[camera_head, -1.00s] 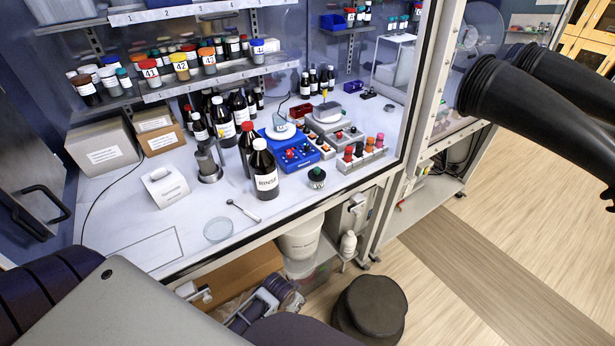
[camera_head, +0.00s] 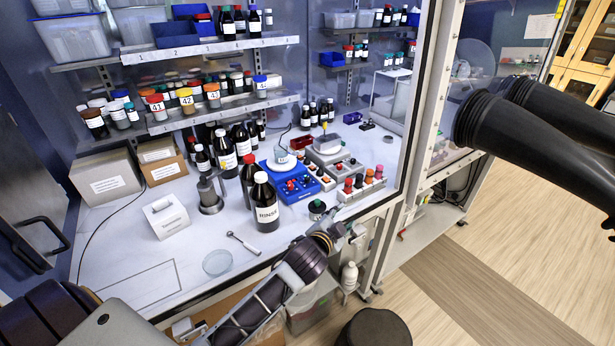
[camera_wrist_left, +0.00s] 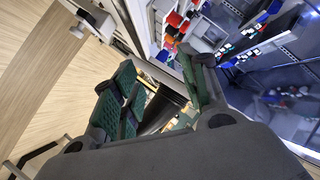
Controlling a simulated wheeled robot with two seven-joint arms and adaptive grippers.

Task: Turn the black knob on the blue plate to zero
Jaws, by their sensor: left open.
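The blue plate (camera_head: 287,195) lies on the white bench behind the dark RINSE bottle, with a small scale at its back. Several small red and dark knobs stand on it; the black knob is too small to pick out surely. My left gripper (camera_head: 354,229) is low at the bench's front edge, to the right of and nearer than the plate, and apart from it. In the left wrist view its green-padded fingers (camera_wrist_left: 156,68) are spread with nothing held between them. My right gripper is out of view.
The RINSE bottle (camera_head: 265,203) and a dark jar (camera_head: 317,208) stand in front of the plate. A white rack (camera_head: 362,186) of coloured caps is at its right. The cabinet's frame post (camera_head: 417,110) and black glove sleeves (camera_head: 530,140) are further right.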

